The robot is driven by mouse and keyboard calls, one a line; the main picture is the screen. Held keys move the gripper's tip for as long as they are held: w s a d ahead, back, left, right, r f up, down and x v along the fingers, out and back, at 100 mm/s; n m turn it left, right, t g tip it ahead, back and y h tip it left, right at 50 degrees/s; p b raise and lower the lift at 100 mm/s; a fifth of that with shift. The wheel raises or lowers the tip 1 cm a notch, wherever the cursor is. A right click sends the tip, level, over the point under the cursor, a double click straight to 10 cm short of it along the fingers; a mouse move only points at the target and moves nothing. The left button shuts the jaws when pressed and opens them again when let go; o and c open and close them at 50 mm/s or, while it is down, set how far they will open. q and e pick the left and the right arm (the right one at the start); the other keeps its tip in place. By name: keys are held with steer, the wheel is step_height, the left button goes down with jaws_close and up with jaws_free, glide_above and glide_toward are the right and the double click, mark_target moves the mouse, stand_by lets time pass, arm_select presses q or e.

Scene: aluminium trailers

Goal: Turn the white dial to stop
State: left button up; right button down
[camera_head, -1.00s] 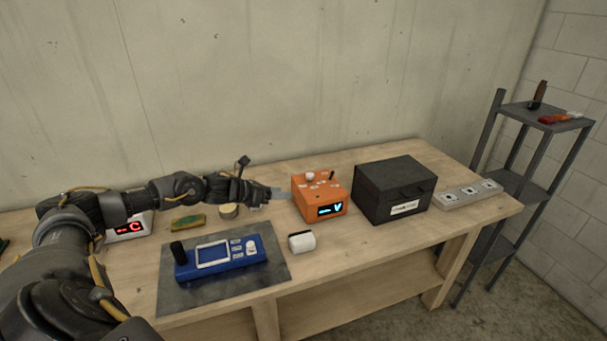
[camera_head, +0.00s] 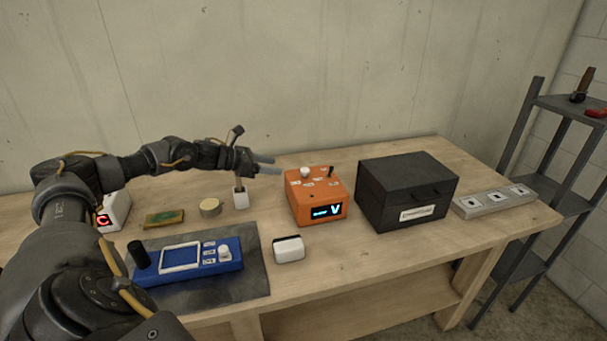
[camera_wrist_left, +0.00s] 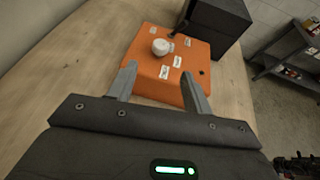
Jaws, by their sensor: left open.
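An orange box (camera_head: 316,206) with a lit "V" display stands near the middle of the bench. A white dial (camera_head: 305,172) sits on its top, with small white labels around it and a black toggle beside it. In the left wrist view the dial (camera_wrist_left: 162,47) shows beyond the fingertips, among the labels. My left gripper (camera_head: 270,165) is open and empty, just left of the orange box and at about the height of its top. Its two fingers (camera_wrist_left: 160,85) point toward the dial without touching it.
A blue device (camera_head: 190,258) with a white knob lies on a dark mat (camera_head: 258,281). A small white block (camera_head: 289,249) sits in front of the orange box. A black box (camera_head: 405,190) stands close on its right. A grey socket strip (camera_head: 495,201) lies farther right.

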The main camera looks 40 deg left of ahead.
mark_target(302, 170)
arm_select(q)
steer(key=p+x, duration=0.2)
steer(key=x, duration=0.2)
steer(key=p+x, duration=0.2)
steer(key=x, duration=0.2)
steer(key=shift+w+d+r, duration=0.1)
steer(key=shift+w+d, duration=0.1)
steer(key=shift+w, duration=0.05)
steer(key=shift+x, duration=0.75)
arm_select(e)
steer(key=r, duration=0.4)
steer(key=shift+w+r, duration=0.3)
steer(key=shift+w, duration=0.1)
arm_select(q)
steer(key=shift+c, duration=0.2)
steer(key=shift+s, duration=0.1)
steer(key=c, duration=0.9)
